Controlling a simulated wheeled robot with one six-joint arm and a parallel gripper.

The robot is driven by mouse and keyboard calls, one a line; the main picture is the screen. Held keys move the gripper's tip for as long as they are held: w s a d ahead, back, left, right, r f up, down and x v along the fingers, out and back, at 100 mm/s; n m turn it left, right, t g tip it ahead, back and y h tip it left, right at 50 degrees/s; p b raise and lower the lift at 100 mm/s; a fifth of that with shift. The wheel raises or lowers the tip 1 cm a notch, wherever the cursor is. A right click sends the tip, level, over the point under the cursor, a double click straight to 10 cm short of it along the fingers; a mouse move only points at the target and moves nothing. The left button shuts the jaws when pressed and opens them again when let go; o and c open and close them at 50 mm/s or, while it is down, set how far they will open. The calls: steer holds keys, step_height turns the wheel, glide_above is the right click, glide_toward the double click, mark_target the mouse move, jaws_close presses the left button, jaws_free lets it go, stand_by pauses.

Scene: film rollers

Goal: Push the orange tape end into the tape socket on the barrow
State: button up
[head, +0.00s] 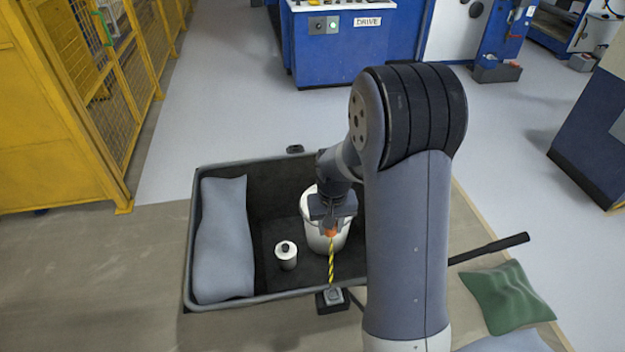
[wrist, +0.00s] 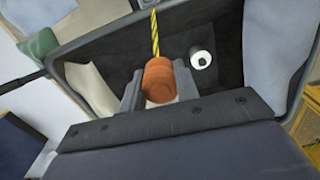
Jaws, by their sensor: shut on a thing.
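My gripper (head: 331,222) is shut on the orange tape end (head: 331,233), above the inside of the barrow (head: 187,250). In the wrist view the orange tape end (wrist: 158,80) sits between the two fingers. A yellow and black striped tape (head: 331,262) runs from it towards a dark block with a grey top (head: 333,297) on the barrow's near rim. A small dark fitting (head: 295,149) sits at the far rim, apart from the tape end; it looks like the tape socket, but its opening is not clear.
A green cloth or sack (head: 508,293) lies right of the barrow, near a dark handle (head: 492,247). A yellow fence (head: 118,100) stands left.

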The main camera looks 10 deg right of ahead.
steer(key=shift+s+f+m, duration=0.65)
steer(key=shift+s+f, duration=0.65)
steer(key=shift+f, duration=1.6)
steer(key=shift+s+f+m, duration=0.7)
steer(key=shift+s+f, duration=0.6)
steer(key=shift+f, duration=1.65)
steer(key=shift+s+f+m, duration=0.65)
steer(key=shift+s+f, duration=0.65)
steer(key=shift+f, duration=1.6)
steer(key=shift+b, duration=0.75)
steer(key=shift+f+b, duration=0.65)
steer(key=o, duration=1.2)
steer(key=shift+c, duration=0.2)
steer(key=shift+r, duration=0.15)
step_height(320, 180, up, 11)
steer(key=shift+p, duration=0.35)
steer(key=shift+f, duration=0.2)
